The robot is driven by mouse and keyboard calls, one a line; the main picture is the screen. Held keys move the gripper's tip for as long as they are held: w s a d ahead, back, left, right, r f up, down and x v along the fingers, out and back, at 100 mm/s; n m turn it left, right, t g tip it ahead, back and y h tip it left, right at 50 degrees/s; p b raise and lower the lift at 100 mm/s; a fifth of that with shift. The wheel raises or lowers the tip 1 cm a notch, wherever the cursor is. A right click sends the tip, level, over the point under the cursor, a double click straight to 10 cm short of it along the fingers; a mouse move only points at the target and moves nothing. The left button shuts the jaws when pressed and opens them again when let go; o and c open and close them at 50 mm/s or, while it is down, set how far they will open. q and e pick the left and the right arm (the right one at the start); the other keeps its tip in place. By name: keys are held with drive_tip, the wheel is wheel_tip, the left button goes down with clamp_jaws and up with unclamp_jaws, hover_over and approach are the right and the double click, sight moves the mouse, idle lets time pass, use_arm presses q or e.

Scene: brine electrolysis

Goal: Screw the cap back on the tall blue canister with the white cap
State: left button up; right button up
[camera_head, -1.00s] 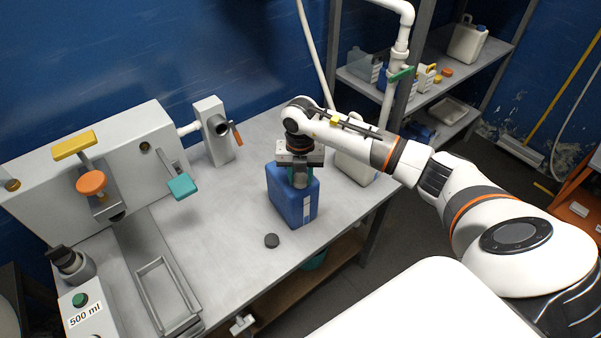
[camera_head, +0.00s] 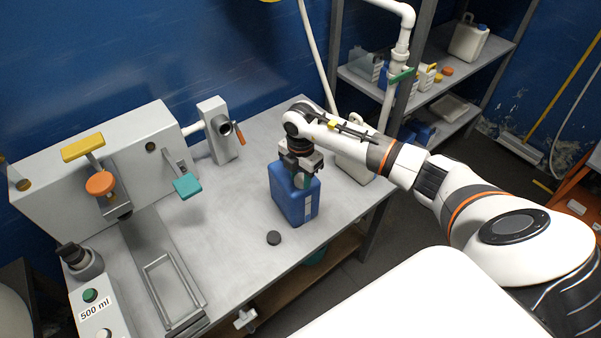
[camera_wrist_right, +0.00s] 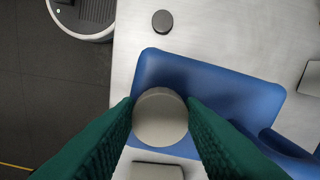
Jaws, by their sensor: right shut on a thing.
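The tall blue canister (camera_head: 292,203) stands upright on the grey bench, near its front edge. Its body also shows in the right wrist view (camera_wrist_right: 220,88). My right gripper (camera_head: 302,179) is over its top, pointing down. In the right wrist view the round whitish cap (camera_wrist_right: 160,117) sits between the green finger pads, and the gripper is shut on it. The cap appears to be at the canister's neck; the thread beneath it is hidden. My left gripper is in neither view.
A loose dark cap (camera_head: 273,238) lies on the bench in front of the canister. A whitish container (camera_head: 355,168) stands behind my right arm. A grey filling machine (camera_head: 120,160) with coloured handles occupies the left. The bench between machine and canister is clear.

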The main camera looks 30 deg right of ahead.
drive_tip(key=o, duration=1.3)
drive_tip(key=shift+s, duration=0.1)
drive_tip(key=shift+c, duration=0.2)
